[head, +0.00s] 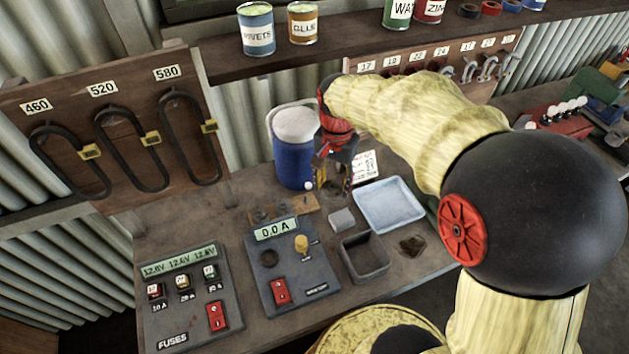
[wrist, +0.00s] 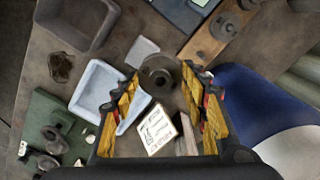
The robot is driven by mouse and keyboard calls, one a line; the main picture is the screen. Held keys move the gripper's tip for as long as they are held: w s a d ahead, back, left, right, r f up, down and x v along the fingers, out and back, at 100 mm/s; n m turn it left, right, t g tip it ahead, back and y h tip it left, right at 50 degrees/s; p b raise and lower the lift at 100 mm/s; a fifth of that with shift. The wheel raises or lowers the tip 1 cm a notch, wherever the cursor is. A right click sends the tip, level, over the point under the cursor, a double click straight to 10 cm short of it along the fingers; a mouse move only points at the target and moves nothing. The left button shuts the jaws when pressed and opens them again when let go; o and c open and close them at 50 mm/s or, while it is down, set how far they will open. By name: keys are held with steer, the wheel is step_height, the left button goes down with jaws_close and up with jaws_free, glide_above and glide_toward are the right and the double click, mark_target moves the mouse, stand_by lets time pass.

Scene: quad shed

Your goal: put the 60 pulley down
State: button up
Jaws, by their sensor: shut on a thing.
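My gripper (wrist: 164,76) is shut on a dark round grey pulley (wrist: 158,81), with one yellow finger on each side of it in the wrist view. In the head view my gripper (head: 333,186) points down over the back of the bench, right of the blue tub. The pulley is small and partly hidden there, and I cannot read a size on it. I cannot tell how high it is above the bench. A wooden strip (wrist: 200,46) with dark pulleys on it lies to the right in the wrist view; it also shows in the head view (head: 310,206).
A blue tub with a white top (head: 291,160) stands close to my gripper. A pale blue tray (head: 390,205), a grey open bin (head: 364,258), a grey block (head: 341,219) and a written card (wrist: 158,130) are nearby. The meter panel (head: 290,265) is in front.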

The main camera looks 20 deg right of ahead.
steer(key=s+d+r+p, duration=0.5)
steer(key=s+d+r, duration=0.1)
steer(key=s+d+f+m+p, duration=0.15)
steer(key=s+m+p, duration=0.25)
steer(key=s+p, duration=0.55)
steer(key=m, duration=0.2)
glide_above(376, 209)
steer(key=f, duration=1.1)
steer(key=shift+s+a+f, duration=0.15)
steer(key=shift+s+f, duration=0.2)
steer(key=shift+f, duration=0.05)
steer(key=shift+w+f, duration=0.35)
steer(key=shift+f, duration=1.65)
